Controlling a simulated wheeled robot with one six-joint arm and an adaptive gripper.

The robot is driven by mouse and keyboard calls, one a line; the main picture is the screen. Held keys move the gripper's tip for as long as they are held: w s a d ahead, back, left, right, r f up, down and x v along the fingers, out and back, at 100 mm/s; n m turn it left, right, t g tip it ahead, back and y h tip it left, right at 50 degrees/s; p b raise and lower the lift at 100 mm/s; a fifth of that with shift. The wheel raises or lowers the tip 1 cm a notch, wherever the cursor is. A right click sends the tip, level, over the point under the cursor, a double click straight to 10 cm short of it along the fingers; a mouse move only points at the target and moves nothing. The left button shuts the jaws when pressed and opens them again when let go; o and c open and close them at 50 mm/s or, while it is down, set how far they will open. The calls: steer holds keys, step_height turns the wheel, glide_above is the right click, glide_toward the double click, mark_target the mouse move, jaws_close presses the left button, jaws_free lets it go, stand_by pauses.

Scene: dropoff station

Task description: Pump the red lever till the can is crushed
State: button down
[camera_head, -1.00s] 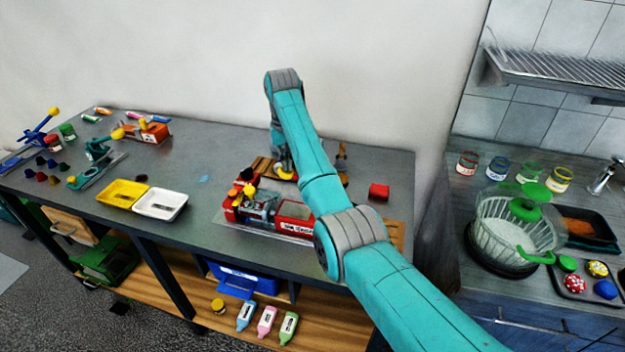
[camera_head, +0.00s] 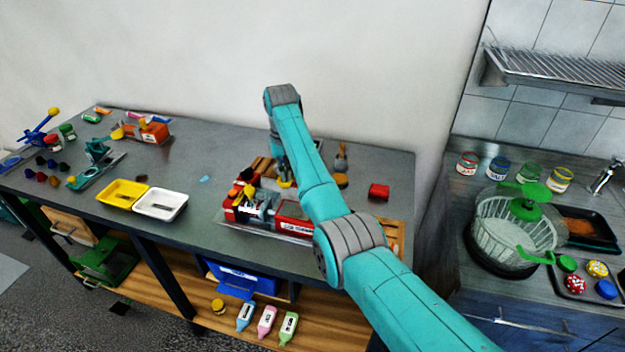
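A red machine (camera_head: 294,210), with a partly readable white label on its front, stands on the grey table in the middle of the view. It appears to be the can crusher. Grey and teal parts (camera_head: 262,204) sit in its left half, with black and yellow pieces (camera_head: 246,176) above them. I cannot make out the can, or which part is the lever. My arm reaches over the machine and bends down behind it. My gripper (camera_head: 285,180) is small and mostly hidden at the machine's back edge, and its fingers cannot be made out.
A yellow tray (camera_head: 122,194) and a white tray (camera_head: 160,204) lie left of the machine. A red block (camera_head: 378,191) and a brown bottle-like object (camera_head: 341,160) stand to its right. Orange (camera_head: 150,131) and teal (camera_head: 95,165) devices stand farther left.

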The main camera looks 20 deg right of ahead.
steer(key=shift+s+f, duration=0.1)
steer(key=shift+f, duration=0.2)
steer(key=shift+d+f, duration=0.1)
steer(key=shift+f, duration=1)
steer(key=shift+s+d+r, duration=0.1)
steer(key=shift+d+r, duration=0.05)
steer(key=shift+r, duration=1.95)
steer(key=shift+s+d+r, duration=0.1)
steer(key=shift+d+r, duration=0.05)
steer(key=shift+r, duration=1.9)
